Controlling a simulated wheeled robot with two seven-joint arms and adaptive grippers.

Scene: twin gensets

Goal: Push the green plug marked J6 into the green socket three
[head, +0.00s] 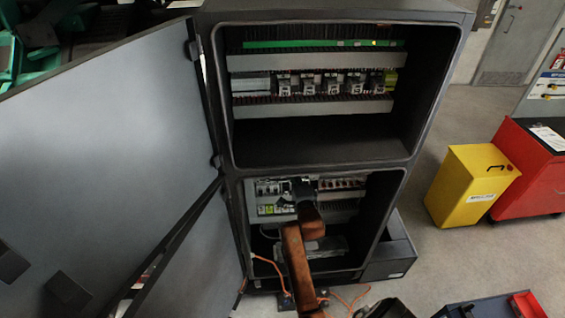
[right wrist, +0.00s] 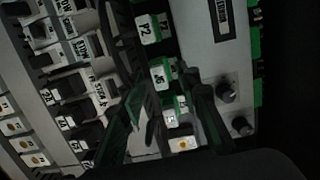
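A green-edged block with a white face marked J6 (right wrist: 160,74) shows in the right wrist view, in a row below a similar block marked P2 (right wrist: 149,29). My right gripper (right wrist: 166,88) has its two dark fingers on either side of the J6 block. A gap shows between the fingers, but I cannot tell whether they touch the block. In the head view my right gripper (head: 304,188) reaches into the lower cabinet bay and hides part of its panel. I cannot make out a socket marked three. My left gripper is not in view.
The cabinet (head: 330,12) stands with its grey door (head: 110,140) swung open to the left. Rows of switches (right wrist: 60,85) and a grey panel with black knobs (right wrist: 228,92) flank the block. Orange cables (head: 265,262) hang below. A yellow box (head: 465,185) stands right.

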